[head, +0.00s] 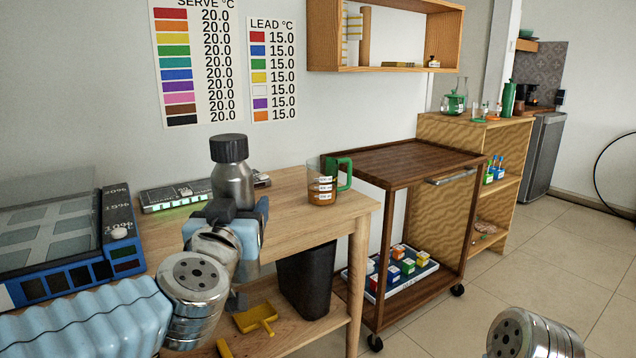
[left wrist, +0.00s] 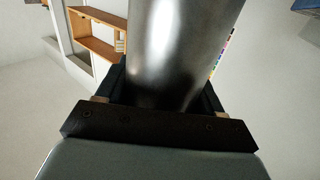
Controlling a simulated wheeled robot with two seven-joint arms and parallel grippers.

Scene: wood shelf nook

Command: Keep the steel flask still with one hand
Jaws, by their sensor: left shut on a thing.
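The steel flask (head: 233,186) has a dark grey body and a black ribbed cap, and it is upright over the wooden table (head: 280,240). My left gripper (head: 232,210) is shut on the flask's lower body. The flask's base is hidden behind the gripper, so I cannot tell whether it touches the table. In the left wrist view the shiny flask (left wrist: 178,50) rises between the two dark fingers (left wrist: 165,95). Only a metal joint of my right arm shows at the bottom right of the head view; its gripper is out of view.
A glass mug (head: 321,190) with a green handle and brown liquid stands right of the flask. A lit device (head: 165,198) lies behind it. A blue-framed panel box (head: 122,225) is at left. A dark wooden cart (head: 410,158) stands to the right, with open floor beyond.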

